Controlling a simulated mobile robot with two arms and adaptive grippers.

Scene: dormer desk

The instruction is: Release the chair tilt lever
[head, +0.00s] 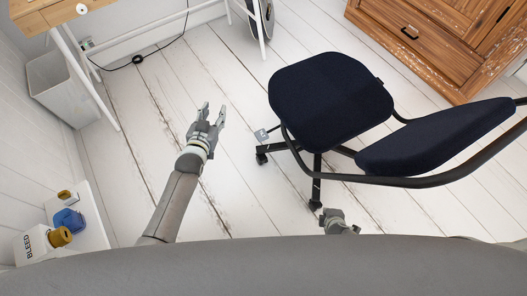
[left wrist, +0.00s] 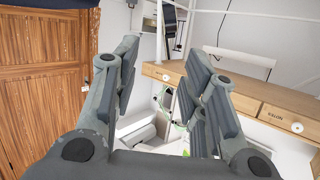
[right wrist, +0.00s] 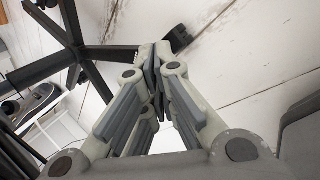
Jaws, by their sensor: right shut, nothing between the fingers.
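The office chair has a dark navy seat (head: 330,97), a navy backrest (head: 435,137) and a black frame; its black base (right wrist: 75,40) shows in the right wrist view. A small light-grey paddle (head: 263,135), which may be the tilt lever, sticks out past the left of the seat. My left gripper (head: 211,112) is open and empty, left of the paddle and apart from it; its spread fingers show in the left wrist view (left wrist: 165,62). My right gripper (head: 336,219) is shut and empty, low near the chair base; its fingertips meet in the right wrist view (right wrist: 154,62).
A wooden cabinet (head: 440,40) stands at the back right. A white bin (head: 62,92) and a desk (head: 60,12) are at the upper left. A white shelf (head: 92,225) holds a blue tub and a box. The white plank floor (head: 150,95) between the bin and the chair is mostly clear.

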